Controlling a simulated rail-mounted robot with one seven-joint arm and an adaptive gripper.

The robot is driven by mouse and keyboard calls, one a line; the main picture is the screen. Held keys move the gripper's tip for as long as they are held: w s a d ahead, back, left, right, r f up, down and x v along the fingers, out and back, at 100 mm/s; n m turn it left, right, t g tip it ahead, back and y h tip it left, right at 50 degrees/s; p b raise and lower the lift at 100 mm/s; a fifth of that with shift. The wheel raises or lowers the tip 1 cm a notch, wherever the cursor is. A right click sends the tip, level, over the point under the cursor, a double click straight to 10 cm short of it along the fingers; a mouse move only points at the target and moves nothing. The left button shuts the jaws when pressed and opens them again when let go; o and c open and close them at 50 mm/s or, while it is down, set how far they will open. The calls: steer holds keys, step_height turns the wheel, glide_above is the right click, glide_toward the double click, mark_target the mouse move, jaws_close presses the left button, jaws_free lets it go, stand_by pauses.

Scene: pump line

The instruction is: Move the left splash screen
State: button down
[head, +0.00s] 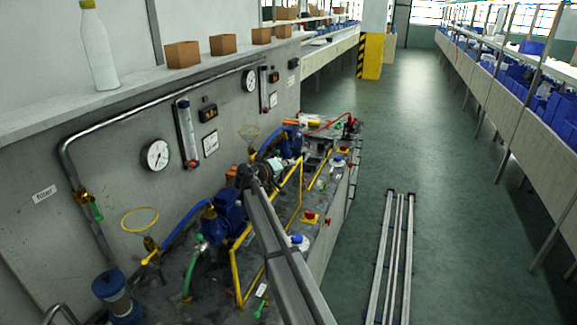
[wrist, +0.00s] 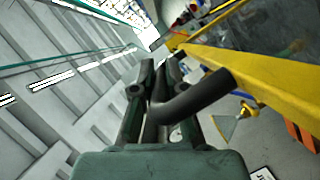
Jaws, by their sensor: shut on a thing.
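The left splash screen is a see-through panel in a yellow frame (head: 235,272). It stands over the near part of the bench in the head view, partly hidden by my arm. In the wrist view its yellow frame (wrist: 245,62) crosses the upper right. A dark bent handle (wrist: 205,93) reaches from beside the frame into my gripper (wrist: 156,82). The fingers are shut on this handle. In the head view my gripper (head: 256,178) is at the far end of my arm, in front of the pump; its fingertips are too small to make out.
Blue pumps (head: 228,205) and hoses crowd the bench behind the screen. Another yellow frame (head: 319,170) stands farther along. A red button on a yellow box (head: 310,218) sits near the bench's front edge. Floor rails (head: 390,260) lie right; the aisle (head: 415,130) is clear.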

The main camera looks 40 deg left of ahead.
mark_target(288, 209)
step_height(288, 209, down, 22)
steer(key=b, duration=1.7)
steer(key=shift+r, duration=0.15)
steer(key=c, duration=1.2)
jaws_free()
steer(key=v, duration=1.2)
steer(key=shift+r, duration=0.1)
